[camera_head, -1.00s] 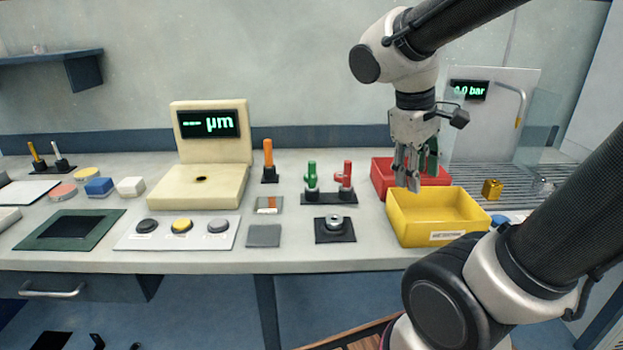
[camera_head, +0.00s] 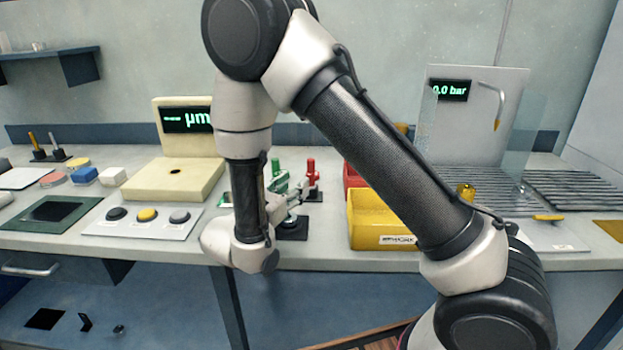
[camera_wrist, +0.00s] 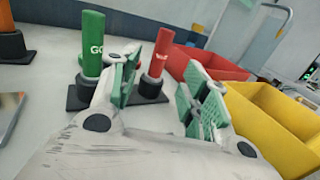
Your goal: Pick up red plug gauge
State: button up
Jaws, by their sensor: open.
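The red plug gauge (camera_head: 311,171) stands upright in a black holder beside the green plug gauge (camera_head: 276,172). In the wrist view the red plug gauge (camera_wrist: 158,58) shows ahead, between my two fingers but farther off, and the green gauge (camera_wrist: 93,45) is just left of it. My gripper (camera_wrist: 160,95) is open and empty, with green pads facing each other. In the head view my gripper (camera_head: 300,190) is low, just in front of the gauge holder, partly hidden by my arm. I cannot tell if a finger touches the holder.
A yellow bin (camera_head: 372,222) and a red bin (camera_wrist: 205,65) stand right of the gauges. An orange-handled gauge (camera_wrist: 10,35) is at the left in the wrist view. The µm instrument (camera_head: 175,180) is farther left. A black pad (camera_head: 292,230) lies in front.

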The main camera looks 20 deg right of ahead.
aim_at(309, 174)
jog(key=x, duration=1)
grip_shut()
